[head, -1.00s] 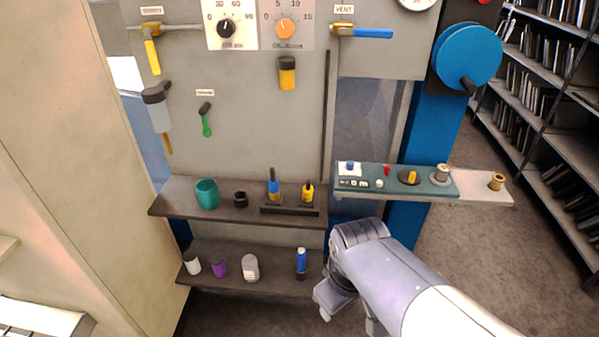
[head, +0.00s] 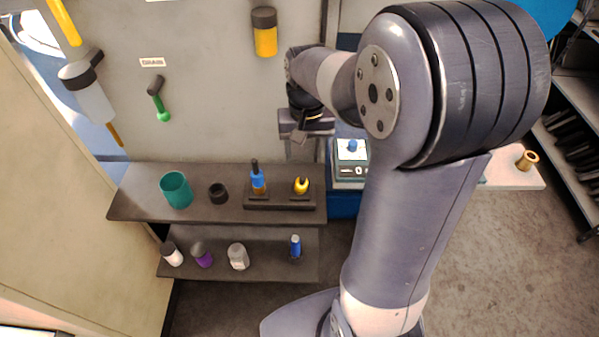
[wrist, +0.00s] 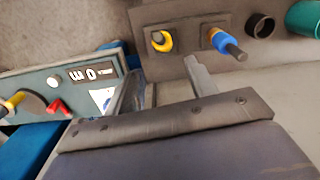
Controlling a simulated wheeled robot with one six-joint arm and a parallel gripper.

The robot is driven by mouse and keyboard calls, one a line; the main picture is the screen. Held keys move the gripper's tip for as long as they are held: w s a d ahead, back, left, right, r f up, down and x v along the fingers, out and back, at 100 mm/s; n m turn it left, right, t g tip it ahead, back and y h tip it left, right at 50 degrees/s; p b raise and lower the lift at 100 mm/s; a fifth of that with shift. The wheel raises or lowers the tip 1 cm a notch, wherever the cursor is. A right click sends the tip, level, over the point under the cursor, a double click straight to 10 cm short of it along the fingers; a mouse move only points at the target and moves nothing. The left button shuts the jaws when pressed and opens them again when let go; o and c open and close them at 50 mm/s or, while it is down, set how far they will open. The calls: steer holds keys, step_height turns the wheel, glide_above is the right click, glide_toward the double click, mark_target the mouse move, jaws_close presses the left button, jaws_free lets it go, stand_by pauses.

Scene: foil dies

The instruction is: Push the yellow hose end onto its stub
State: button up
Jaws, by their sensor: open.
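A small yellow piece (head: 301,186) stands in a dark rack (head: 283,204) on the upper shelf, right of a blue piece (head: 257,180) with a dark tip. It may be the yellow hose end; I cannot tell for sure. In the wrist view the yellow piece (wrist: 162,41) looks like a curved collar beyond my fingertips, and the blue piece (wrist: 222,40) is to its right. My gripper (wrist: 164,66) is open and empty, apart from both. In the head view my gripper (head: 304,130) is above and behind the rack. I cannot make out which part is the stub.
The upper shelf (head: 135,200) also holds a teal cup (head: 176,190) and a black ring (head: 218,193). Several small containers stand on the lower shelf.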

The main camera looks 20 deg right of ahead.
mark_target(301, 178)
steer(key=shift+a+f, duration=0.1)
steer(key=shift+f, duration=2.7)
steer(key=shift+w+a+f+p, duration=0.15)
steer(key=shift+f+p, duration=0.1)
steer(key=shift+f, duration=1.05)
steer(key=shift+a+f+p, duration=0.1)
steer(key=shift+f+p, duration=0.15)
steer(key=shift+f, duration=1.05)
steer(key=c, duration=1.1)
steer(key=shift+o, duration=0.2)
